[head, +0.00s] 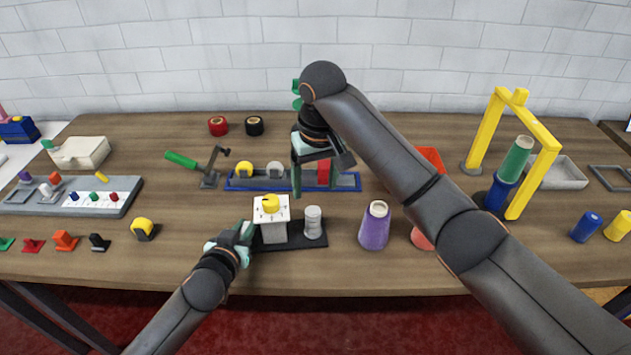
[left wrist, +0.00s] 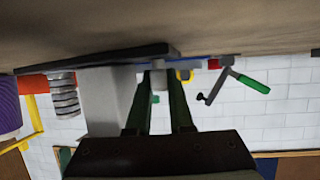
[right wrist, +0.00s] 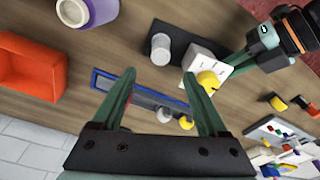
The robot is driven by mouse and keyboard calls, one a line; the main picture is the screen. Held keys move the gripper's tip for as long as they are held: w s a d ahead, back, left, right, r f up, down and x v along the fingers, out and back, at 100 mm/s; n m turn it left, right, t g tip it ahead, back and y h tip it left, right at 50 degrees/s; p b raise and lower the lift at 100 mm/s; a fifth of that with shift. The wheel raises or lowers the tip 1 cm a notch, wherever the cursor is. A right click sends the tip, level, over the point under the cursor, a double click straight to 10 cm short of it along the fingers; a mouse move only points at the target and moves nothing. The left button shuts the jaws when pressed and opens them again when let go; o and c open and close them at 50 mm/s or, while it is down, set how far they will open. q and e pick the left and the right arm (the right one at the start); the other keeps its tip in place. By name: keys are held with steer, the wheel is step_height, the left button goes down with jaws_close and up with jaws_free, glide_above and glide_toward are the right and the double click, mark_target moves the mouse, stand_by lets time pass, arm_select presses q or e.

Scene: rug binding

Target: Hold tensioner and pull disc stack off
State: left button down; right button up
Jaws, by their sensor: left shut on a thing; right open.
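The tensioner is a white block (head: 272,229) with a yellow knob (head: 270,203) on a black base (head: 318,239). The grey disc stack (head: 313,222) stands upright on the base, right of the block; it also shows in the left wrist view (left wrist: 65,96) and right wrist view (right wrist: 161,49). My left gripper (head: 240,235) is shut on the tensioner at its left side; the exact contact is hard to see. My right gripper (head: 320,170) is open and empty, above the blue-edged tray behind the tensioner, apart from the disc stack (right wrist: 160,90).
The blue-edged tray (head: 348,181) holds yellow, grey and red parts. A purple cone (head: 374,227) stands right of the disc stack. A yellow frame (head: 541,133) with a green roll (head: 516,158) stands further right.

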mark_target(313, 212)
steer(key=shift+s+f, duration=0.15)
steer(key=shift+f, duration=0.15)
steer(key=f, duration=0.3)
steer(key=w+f, duration=0.1)
steer(key=f, duration=0.7)
steer(key=shift+w+a+f, duration=0.15)
steer(key=shift+a, duration=0.05)
jaws_close()
steer(key=c, duration=0.6)
jaws_free()
jaws_close()
steer(key=shift+r, duration=4.25)
